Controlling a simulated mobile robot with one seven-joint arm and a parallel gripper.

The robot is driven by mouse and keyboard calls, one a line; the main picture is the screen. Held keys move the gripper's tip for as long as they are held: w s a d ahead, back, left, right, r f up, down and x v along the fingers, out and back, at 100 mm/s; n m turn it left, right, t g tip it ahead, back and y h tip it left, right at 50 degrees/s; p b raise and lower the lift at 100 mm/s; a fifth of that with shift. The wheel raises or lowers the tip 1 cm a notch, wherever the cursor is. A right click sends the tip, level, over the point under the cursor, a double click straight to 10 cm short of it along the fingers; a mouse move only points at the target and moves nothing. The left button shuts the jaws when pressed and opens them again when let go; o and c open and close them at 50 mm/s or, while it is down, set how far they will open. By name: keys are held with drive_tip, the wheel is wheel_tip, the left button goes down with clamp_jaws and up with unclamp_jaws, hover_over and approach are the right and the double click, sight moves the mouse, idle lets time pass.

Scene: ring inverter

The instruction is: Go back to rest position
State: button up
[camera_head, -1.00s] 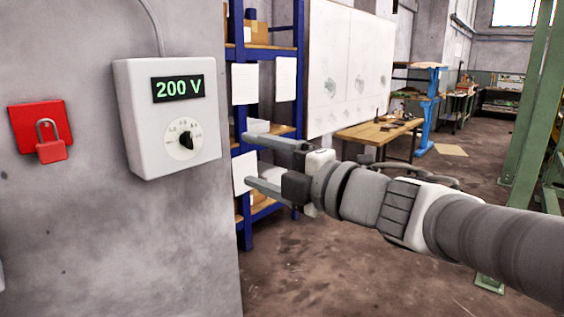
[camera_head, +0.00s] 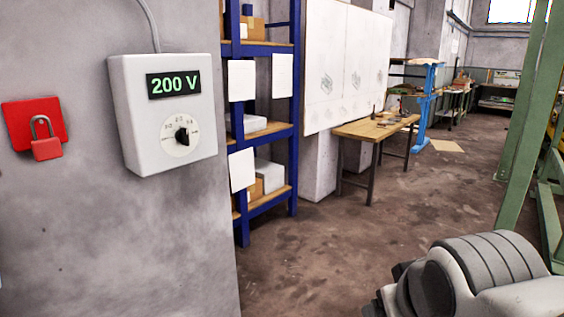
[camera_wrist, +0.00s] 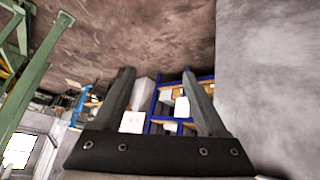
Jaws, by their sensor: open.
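My gripper (camera_wrist: 158,100) is open and empty in the wrist view, its two fingers spread apart with the shelf and floor behind them. The wrist view appears upside down. In the head view only my arm shows, at the lower right, and the fingers are out of the picture. The white inverter box (camera_head: 168,115) hangs on the grey wall at the left. Its green display (camera_head: 174,85) reads 200 V. Its round dial with a black knob (camera_head: 182,136) is below the display. Nothing touches the box.
A red padlock (camera_head: 46,147) hangs on a red plate left of the box. A blue shelf (camera_head: 243,177) stands beyond the wall's edge. A wooden table (camera_head: 362,131) is farther back. A green steel post (camera_head: 524,125) rises at the right. The floor between is clear.

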drive_tip(key=s+a+m+g+y+p, duration=0.1)
drive_tip(key=s+a+g+p, duration=0.1)
drive_tip(key=s+p, duration=0.15)
wheel_tip(320, 180, up, 17)
drive_tip(key=p, duration=1.5)
drive_tip(key=shift+s+d+p, duration=0.15)
drive_tip(key=shift+s+p, duration=0.15)
drive_tip(key=shift+f, duration=0.1)
drive_tip(key=c, duration=0.4)
drive_tip(key=shift+a, duration=0.2)
